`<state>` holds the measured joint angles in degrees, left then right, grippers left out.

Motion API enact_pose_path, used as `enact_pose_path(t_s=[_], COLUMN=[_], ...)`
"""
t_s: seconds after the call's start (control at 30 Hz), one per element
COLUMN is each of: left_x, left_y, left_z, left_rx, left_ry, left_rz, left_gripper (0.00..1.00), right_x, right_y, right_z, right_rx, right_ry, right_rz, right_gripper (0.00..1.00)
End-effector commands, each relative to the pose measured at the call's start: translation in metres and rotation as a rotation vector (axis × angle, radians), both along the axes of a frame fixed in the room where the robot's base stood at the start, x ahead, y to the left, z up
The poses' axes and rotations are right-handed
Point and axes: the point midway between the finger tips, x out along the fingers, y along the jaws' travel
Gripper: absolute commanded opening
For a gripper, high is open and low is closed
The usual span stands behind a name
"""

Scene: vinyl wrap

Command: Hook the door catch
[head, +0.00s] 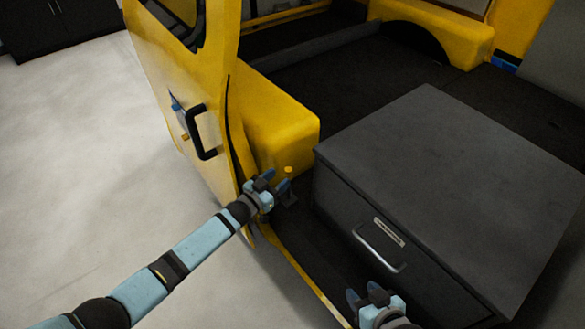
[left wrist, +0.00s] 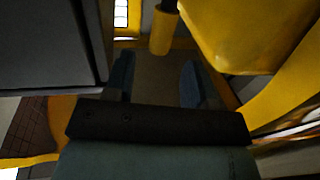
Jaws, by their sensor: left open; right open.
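The yellow door (head: 190,95) stands open at the left, with a black handle (head: 203,132) and a small blue part on its face. A small upright piece with a yellow knob (head: 288,171), seemingly the door catch, is at the sill by the door's edge. In the left wrist view a yellow cylinder (left wrist: 160,34) lies just beyond my fingertips, apparently the same knob. My left gripper (head: 276,181) is open and empty close beside it; its spread fingers show in the left wrist view (left wrist: 156,78). My right gripper (head: 364,293) is open and empty in front of the drawer box.
A large dark grey drawer box (head: 450,150) with a metal handle (head: 380,250) fills the right side. A yellow wheel-arch panel (head: 275,120) stands between door and box. The dark vehicle floor lies behind. Pale open floor (head: 80,170) is at the left.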

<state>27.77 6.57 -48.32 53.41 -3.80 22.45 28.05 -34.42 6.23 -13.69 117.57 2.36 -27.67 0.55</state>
Motion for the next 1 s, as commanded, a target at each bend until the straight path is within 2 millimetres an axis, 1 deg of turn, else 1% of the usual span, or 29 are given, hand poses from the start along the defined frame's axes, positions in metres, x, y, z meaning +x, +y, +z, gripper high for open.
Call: enact_pose_path(t_s=[0.03, 0.1, 0.3, 0.5, 0.77, 0.87, 0.9, 1.0], left_x=[0.009, 0.019, 0.040, 0.048, 0.049, 0.049, 0.049, 0.049], left_y=[-0.009, -0.019, -0.040, -0.049, -0.049, -0.049, -0.049, -0.049], left_z=[-0.001, -0.002, -0.002, -0.001, -0.001, -0.001, -0.001, -0.001], left_rx=[-0.001, 0.000, 0.000, 0.001, 0.001, 0.001, 0.001, 0.001], left_ry=[-0.001, 0.000, 0.000, 0.001, 0.001, 0.001, 0.001, 0.001], left_rz=[0.000, 0.000, 0.000, 0.001, 0.001, 0.001, 0.001, 0.000], left_gripper=[0.51, 0.51, 0.51, 0.51, 0.51, 0.30, 0.21, 0.00], right_x=[0.000, 0.000, -0.002, -0.003, -0.002, -0.001, -0.001, 0.000], right_y=[-0.001, -0.002, -0.006, -0.008, -0.004, -0.004, -0.003, -0.003], right_z=[-0.004, -0.005, -0.009, -0.011, -0.009, -0.009, -0.008, -0.008], right_rx=[-0.002, -0.005, -0.019, -0.029, -0.022, -0.020, -0.020, -0.019], right_ry=[-0.002, -0.004, -0.013, -0.014, -0.015, -0.017, -0.018, -0.018], right_rz=[-0.001, -0.001, 0.007, 0.014, 0.014, 0.013, 0.013, 0.012], right_gripper=[0.48, 0.48, 0.48, 0.48, 0.48, 0.48, 0.48, 0.48])
